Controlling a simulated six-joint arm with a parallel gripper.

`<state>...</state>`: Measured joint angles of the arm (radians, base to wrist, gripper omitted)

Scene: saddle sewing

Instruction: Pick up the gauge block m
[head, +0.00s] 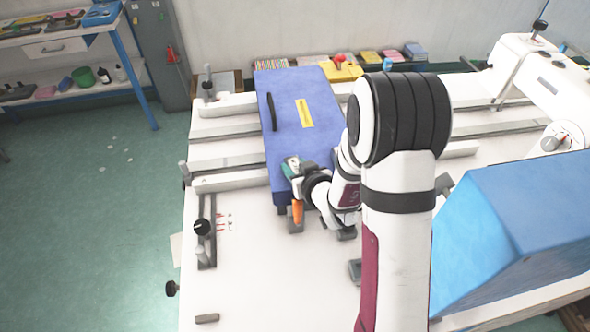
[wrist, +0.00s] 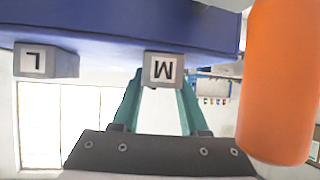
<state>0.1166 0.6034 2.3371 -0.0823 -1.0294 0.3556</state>
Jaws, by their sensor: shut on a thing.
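The gauge block M (wrist: 163,69) is a small grey block with a white label, lettered M, and the letter appears turned over in the wrist view. My gripper (wrist: 161,88) has its two teal fingers on either side of this block and is shut on it. In the head view my gripper (head: 292,168) is over the near part of a long blue case-like body (head: 285,110). I cannot make out the block M there; the gripper hides that spot. Another grey block, lettered L (wrist: 40,62), is left of M in the wrist view, apart from the fingers.
A large blue box (head: 520,225) stands at right. The white table (head: 255,290) is mostly clear at front left.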

